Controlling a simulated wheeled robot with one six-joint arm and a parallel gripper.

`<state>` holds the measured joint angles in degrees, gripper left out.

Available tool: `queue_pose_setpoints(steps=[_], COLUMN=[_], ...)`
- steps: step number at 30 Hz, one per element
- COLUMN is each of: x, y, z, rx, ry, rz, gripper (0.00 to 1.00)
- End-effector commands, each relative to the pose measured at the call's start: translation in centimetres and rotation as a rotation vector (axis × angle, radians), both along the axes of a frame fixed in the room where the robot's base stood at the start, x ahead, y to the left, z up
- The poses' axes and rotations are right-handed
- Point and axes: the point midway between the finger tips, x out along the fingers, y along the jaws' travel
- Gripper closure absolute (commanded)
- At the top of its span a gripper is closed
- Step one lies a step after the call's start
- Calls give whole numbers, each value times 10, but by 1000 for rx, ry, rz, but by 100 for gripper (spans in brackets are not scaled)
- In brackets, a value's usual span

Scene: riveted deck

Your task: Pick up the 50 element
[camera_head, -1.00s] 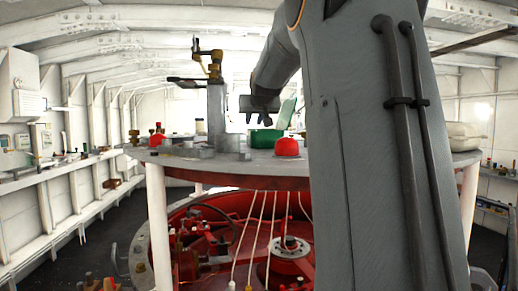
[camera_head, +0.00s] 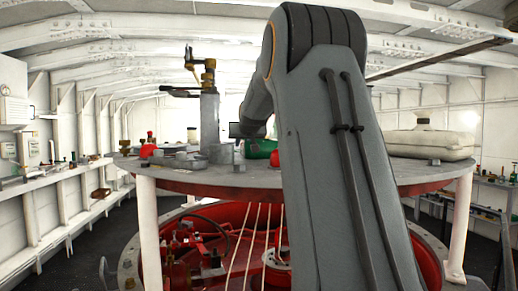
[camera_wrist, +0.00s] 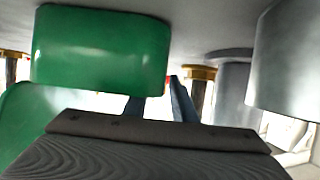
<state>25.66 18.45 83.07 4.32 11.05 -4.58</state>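I cannot tell which thing is the 50 element; no such label is readable. In the head view my gripper (camera_head: 240,130) is low over the round table, mostly hidden behind my own arm. A green object (camera_head: 260,148) lies on the tabletop close beside it. In the wrist view a glossy green block (camera_wrist: 100,48) fills the upper left, and a smooth grey rounded part (camera_wrist: 285,55) is at the upper right. A dark ribbed part of my gripper covers the bottom.
The round table (camera_head: 330,180) carries a grey post (camera_head: 210,120) with brass fittings and a red dome (camera_head: 147,150) at left. A second red dome (camera_head: 275,158) is partly behind my arm. A pale canister (camera_head: 430,143) lies at right. Red machinery (camera_head: 195,250) stands below.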

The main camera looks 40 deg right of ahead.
Motion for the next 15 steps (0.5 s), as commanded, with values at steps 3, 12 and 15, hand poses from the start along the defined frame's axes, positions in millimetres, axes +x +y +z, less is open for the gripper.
queue_pose_setpoints(steps=[3,12,15], x=[11,18,17], y=[-5,-8,-8], z=[-3,-8,-8], rx=[-1,-1,-1], ry=[0,-1,-1], rz=[0,-1,-1], gripper=[76,76,79])
